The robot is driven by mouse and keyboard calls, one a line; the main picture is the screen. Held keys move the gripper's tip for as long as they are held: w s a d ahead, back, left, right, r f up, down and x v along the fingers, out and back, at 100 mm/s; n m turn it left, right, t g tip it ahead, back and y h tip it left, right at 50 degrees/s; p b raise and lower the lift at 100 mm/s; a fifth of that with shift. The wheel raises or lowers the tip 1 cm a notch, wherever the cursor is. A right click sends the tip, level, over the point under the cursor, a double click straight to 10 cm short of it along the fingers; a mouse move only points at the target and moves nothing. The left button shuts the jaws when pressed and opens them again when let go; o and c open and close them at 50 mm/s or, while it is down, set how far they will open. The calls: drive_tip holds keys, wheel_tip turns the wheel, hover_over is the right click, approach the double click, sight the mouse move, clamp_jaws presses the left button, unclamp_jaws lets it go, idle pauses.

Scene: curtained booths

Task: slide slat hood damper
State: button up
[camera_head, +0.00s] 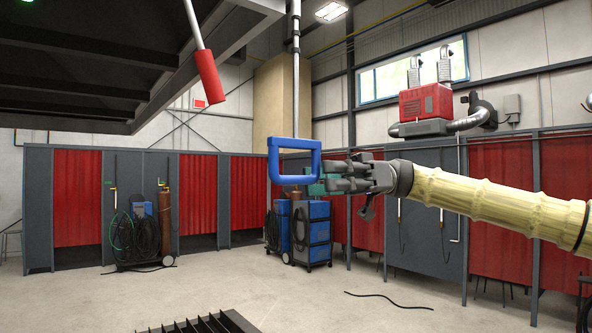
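A blue square loop handle (294,161) hangs at mid-picture from a vertical metal rod (296,70). A red cylindrical grip (209,76) hangs on a second, slanting rod at the upper left. The pictures do not show which of the two belongs to the damper. The dark hood (80,66) spans the upper left. My gripper (328,179) points left, with its fingertips just right of the loop's right side in the picture; I cannot tell whether they touch it. Nothing shows in its fingers, and their spacing is unclear.
A dark slatted grate (202,323) shows at the bottom edge. Blue welding carts (313,232), a gas-bottle cart (150,225) and red-curtained booths (77,198) stand behind. A red machine (425,103) sits at the upper right.

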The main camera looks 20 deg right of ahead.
sight(309, 179)
drive_tip(key=p+x, duration=0.2)
drive_tip(key=x, duration=0.3)
drive_tip(key=shift+a+r, duration=0.1)
drive_tip(key=shift+r, duration=0.1)
drive_tip(key=shift+s+a+f+p, duration=0.1)
drive_tip(key=shift+a+p, duration=0.1)
drive_tip(key=shift+a, duration=0.15)
drive_tip(key=shift+s+a+f+p, duration=0.1)
drive_tip(key=shift+s+a+p, duration=0.1)
drive_tip(key=shift+a, duration=0.15)
drive_tip(key=shift+w, duration=0.1)
clamp_jaws()
